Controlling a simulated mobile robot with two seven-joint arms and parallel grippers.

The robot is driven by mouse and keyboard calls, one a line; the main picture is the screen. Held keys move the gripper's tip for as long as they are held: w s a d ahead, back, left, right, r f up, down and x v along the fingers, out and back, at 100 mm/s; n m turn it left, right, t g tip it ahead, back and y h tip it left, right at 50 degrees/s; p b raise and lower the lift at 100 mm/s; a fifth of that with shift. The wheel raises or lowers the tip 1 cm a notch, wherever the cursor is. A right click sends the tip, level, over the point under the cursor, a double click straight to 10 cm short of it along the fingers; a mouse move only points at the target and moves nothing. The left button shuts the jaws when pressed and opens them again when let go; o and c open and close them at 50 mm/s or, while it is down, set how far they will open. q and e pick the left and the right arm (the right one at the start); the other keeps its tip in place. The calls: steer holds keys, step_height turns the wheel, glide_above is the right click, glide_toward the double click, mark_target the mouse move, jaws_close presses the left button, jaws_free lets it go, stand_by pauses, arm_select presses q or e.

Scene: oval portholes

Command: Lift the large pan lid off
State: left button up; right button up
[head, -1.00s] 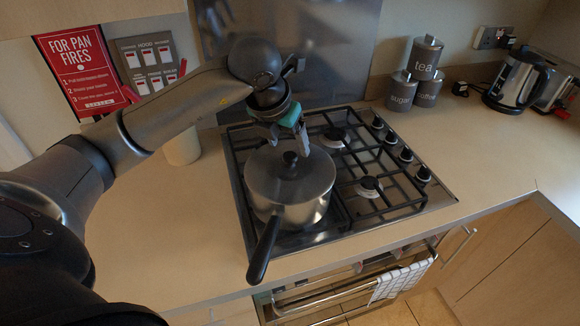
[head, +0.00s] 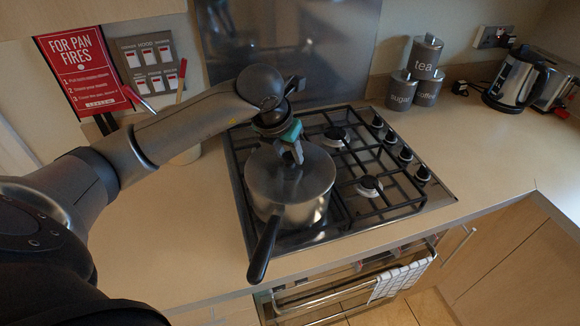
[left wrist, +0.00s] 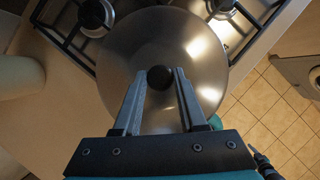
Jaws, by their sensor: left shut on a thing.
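A large steel pan (head: 288,214) with a long black handle (head: 264,250) stands on the front left of the gas hob. Its shiny lid (head: 265,180) sits on the pan's rim. In the left wrist view the lid (left wrist: 150,40) fills the middle, with its round black knob (left wrist: 159,77) between the two finger ends. My left gripper (head: 292,160) is directly above the lid's centre, with its fingers down around the knob and shut on it. The fingers hide the knob in the head view. My right gripper is in neither view.
The gas hob (head: 400,206) has bare black grates to the right of the pan. Canisters (head: 427,58), a kettle (head: 517,80) and a toaster stand at the back right. The right counter is clear.

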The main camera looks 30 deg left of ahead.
arm_select(q)
jaws_close()
steer(key=shift+r, duration=0.1)
stand_by(0.8)
